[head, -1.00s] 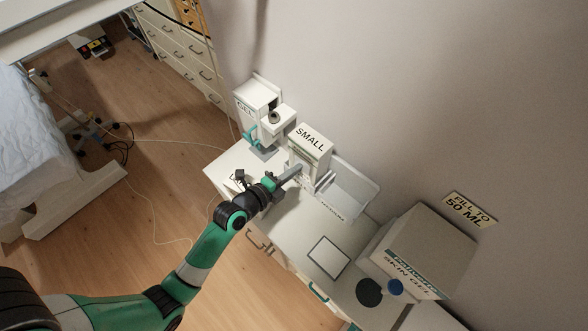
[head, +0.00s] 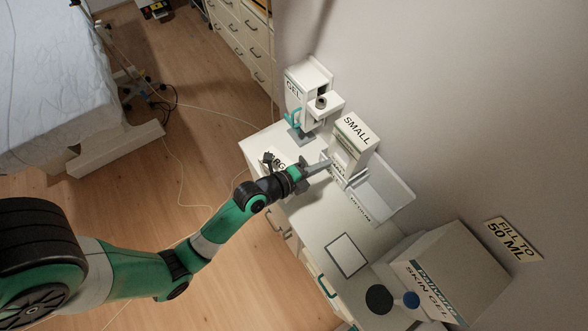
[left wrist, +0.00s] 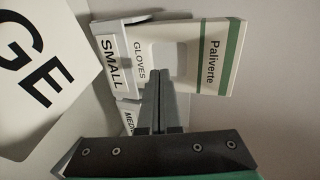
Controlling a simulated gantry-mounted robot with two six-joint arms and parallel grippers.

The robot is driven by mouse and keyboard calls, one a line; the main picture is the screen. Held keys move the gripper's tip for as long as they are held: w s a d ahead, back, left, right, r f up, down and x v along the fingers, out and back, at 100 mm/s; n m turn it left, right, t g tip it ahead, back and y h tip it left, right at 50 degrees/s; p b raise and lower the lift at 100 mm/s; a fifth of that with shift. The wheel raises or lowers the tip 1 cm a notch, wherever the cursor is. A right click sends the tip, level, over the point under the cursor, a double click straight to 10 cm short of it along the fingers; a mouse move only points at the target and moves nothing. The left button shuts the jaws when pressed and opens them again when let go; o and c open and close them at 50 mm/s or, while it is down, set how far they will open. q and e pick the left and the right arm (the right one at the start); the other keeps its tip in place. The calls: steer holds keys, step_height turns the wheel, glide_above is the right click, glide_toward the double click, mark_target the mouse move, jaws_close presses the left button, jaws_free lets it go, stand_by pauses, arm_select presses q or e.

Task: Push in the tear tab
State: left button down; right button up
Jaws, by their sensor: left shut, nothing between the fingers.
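A white glove box (head: 349,160) stands in the SMALL holder on the counter, against the wall. In the left wrist view the box (left wrist: 222,48) shows a green stripe and the word Paliverte. A pale recessed-looking area (left wrist: 175,52) on its face may be the tear tab, partly hidden by my fingers. My left gripper (head: 328,163) is shut and empty, its tips pointing at the box front. In the left wrist view its fingertips (left wrist: 160,88) overlap the lower edge of this pale area; I cannot tell whether they touch it. My right gripper is not in view.
A GEL dispenser (head: 312,92) stands left of the box. A MEDIUM slot (head: 360,212) and a tray (head: 388,195) lie right of it. A skin gel carton (head: 455,270) with dark and blue caps occupies the right end. A square outline (head: 347,255) marks bare counter.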

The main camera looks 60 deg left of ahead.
arm_select(q)
steer(key=v, duration=0.9)
steer(key=shift+s+b, duration=0.2)
steer(key=shift+b, duration=0.1)
steer(key=shift+r, duration=0.1)
